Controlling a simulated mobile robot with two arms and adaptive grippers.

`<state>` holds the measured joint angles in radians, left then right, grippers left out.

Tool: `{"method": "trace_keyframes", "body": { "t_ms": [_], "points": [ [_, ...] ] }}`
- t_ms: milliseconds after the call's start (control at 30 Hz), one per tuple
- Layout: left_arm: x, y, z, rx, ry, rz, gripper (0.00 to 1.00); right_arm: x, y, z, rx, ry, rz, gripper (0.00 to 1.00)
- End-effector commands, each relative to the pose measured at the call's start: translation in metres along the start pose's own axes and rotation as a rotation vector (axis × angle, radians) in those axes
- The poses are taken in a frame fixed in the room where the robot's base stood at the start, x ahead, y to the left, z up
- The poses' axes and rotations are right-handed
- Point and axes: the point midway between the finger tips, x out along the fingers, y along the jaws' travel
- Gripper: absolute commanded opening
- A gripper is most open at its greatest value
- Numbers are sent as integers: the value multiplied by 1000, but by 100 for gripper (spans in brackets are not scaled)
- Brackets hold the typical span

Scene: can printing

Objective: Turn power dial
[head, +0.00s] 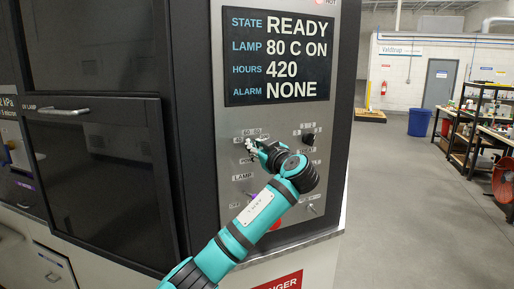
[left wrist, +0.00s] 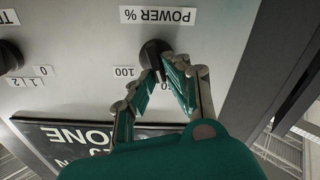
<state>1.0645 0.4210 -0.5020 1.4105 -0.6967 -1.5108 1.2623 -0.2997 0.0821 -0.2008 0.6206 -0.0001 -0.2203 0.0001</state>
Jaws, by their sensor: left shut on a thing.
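The power dial (left wrist: 153,50) is a black knob on the grey panel, beside an upside-down "POWER %" label (left wrist: 157,15) in the left wrist view. A "100" label (left wrist: 124,72) is next to it. My left gripper (left wrist: 162,66) is shut on the dial, its teal fingers reaching up to the knob and partly covering it. In the head view my left gripper (head: 256,146) is against the panel's left side, hiding the dial, with several small number labels around it. My right gripper is not in view.
The screen (head: 279,58) above reads READY, LAMP 80 C ON, HOURS 420, ALARM NONE. Another black dial (head: 308,139) is right of my gripper; switches sit below. A dark cabinet door (head: 95,185) is at left. Open floor and shelves (head: 480,115) lie at right.

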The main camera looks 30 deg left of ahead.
Motion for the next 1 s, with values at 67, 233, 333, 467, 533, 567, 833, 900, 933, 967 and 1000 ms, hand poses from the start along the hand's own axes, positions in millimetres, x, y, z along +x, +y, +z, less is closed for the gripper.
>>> {"method": "trace_keyframes", "body": {
  "t_ms": [67,233,333,467,533,567,833,900,933,967,1000],
  "points": [
    [0,0,2,24,-1,0,0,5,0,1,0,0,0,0],
    [0,1,3,118,-1,1,0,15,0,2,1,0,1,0],
    [0,2,3,195,-1,1,0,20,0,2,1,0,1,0],
    [0,4,3,302,-1,1,0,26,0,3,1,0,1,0],
    [0,5,2,357,0,1,0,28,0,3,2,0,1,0],
    [0,5,2,381,0,1,0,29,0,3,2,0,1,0],
    [0,8,2,559,0,1,0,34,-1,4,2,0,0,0],
    [0,8,2,593,0,0,0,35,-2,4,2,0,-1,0],
    [0,8,2,605,0,0,0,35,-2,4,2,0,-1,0],
    [0,8,2,616,0,0,0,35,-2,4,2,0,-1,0],
    [0,8,3,630,0,0,0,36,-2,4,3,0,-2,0]
  ]
}}
